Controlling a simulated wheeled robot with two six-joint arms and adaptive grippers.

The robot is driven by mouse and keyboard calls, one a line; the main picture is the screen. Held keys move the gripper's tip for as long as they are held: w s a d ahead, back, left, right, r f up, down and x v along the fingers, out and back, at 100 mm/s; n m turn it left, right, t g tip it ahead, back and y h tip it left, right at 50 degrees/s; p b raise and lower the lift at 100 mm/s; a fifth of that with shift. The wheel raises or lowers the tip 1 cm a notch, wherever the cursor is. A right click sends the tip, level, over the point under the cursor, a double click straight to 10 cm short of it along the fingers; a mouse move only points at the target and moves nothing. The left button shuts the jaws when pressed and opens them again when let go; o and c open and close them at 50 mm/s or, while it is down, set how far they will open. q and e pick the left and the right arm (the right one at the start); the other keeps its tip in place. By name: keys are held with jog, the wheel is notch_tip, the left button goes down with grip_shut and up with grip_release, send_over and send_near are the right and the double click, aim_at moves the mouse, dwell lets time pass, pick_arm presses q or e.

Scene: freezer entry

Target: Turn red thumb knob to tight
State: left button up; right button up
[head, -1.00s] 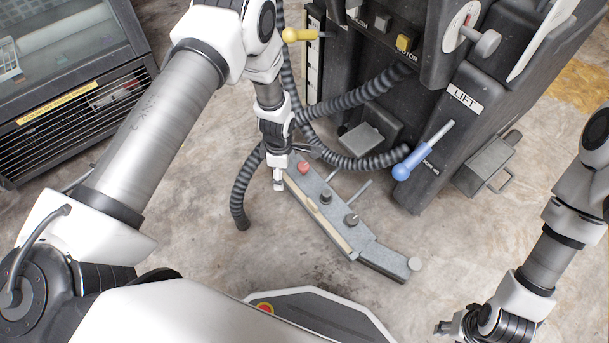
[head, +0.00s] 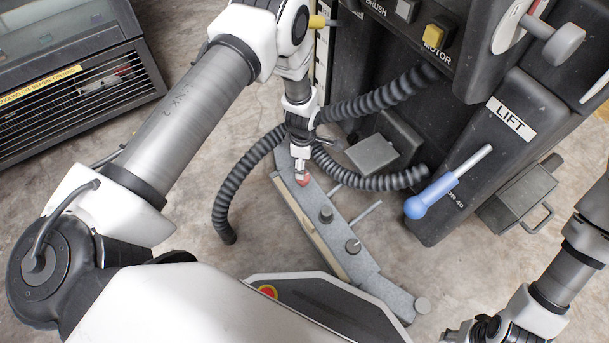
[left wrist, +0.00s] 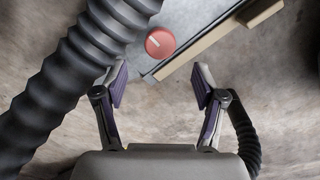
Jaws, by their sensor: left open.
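The red thumb knob (left wrist: 160,42) sits near the end of a grey metal bar and has a pale pointer line on its top. In the head view the red knob (head: 303,180) is partly hidden by my left gripper (head: 299,160). In the left wrist view my left gripper (left wrist: 160,88) is open and empty. Its two fingers are spread, and the knob lies just beyond them, between their lines. I cannot tell the height of the fingers above it. My right gripper (head: 462,334) is at the lower right, far from the knob, cut by the frame edge.
Two dark knobs, one (head: 326,214) nearer the red one and another (head: 353,246), stand on the grey bar (head: 375,277). A ribbed black hose (left wrist: 70,70) runs close beside my left fingers. The machine with a blue-handled lever (head: 430,196) stands to the right.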

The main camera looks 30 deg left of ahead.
aim_at(303, 181)
pick_arm(q)
notch_tip(303, 181, down, 7)
jog(key=b, duration=0.3)
jog(key=shift+r, duration=0.1)
pick_arm(e)
notch_tip(303, 181, down, 4)
jog(key=shift+w, duration=0.15)
pick_arm(q)
jog(key=c, duration=1.1)
jog(key=shift+c, duration=0.2)
